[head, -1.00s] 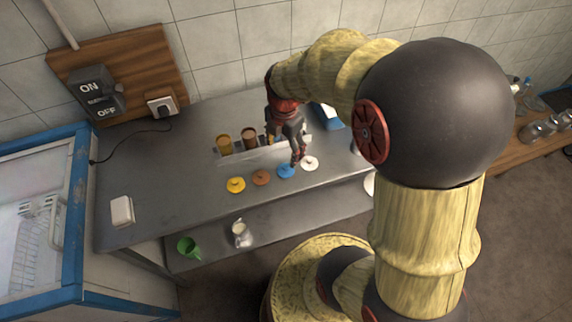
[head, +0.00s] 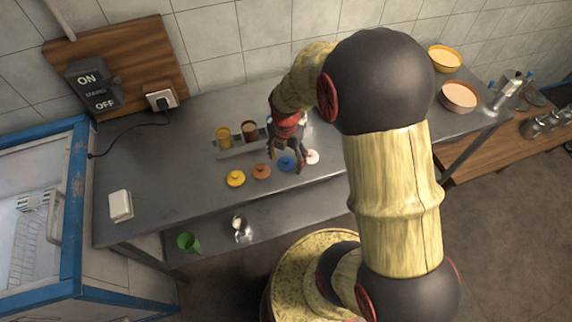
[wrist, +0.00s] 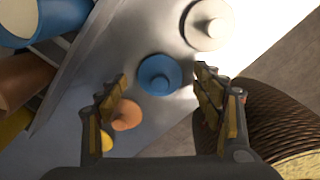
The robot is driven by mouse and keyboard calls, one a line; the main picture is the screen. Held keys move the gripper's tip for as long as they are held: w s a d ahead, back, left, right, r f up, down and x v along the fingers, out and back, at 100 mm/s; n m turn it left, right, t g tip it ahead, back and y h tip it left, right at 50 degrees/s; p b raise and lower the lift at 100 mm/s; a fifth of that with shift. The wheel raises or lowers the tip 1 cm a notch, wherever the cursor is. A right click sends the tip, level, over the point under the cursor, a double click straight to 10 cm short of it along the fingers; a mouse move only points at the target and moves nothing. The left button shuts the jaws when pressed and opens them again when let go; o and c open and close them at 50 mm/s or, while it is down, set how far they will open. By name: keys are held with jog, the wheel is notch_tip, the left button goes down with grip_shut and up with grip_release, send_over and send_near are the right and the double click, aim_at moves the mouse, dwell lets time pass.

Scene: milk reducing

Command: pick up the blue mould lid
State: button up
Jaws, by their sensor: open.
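The blue mould lid (head: 286,162) is a round disc with a knob, lying on the grey metal table. In the wrist view the blue lid (wrist: 159,75) shows just beyond and between the fingertips. My gripper (head: 300,166) is open and empty, and in the head view it hangs at the blue lid, partly covering it. Both spread fingers of my gripper (wrist: 158,88) show in the wrist view. The gap in height between fingers and lid cannot be told.
The white lid (head: 312,157) lies right of the blue one; the orange lid (head: 261,171) and yellow lid (head: 236,179) lie left. Behind them, a rack (head: 230,154) holds coloured moulds. A white box (head: 120,206) sits far left on the table.

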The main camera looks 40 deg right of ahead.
jog(key=shift+c, duration=1.3)
jog(key=c, duration=0.6)
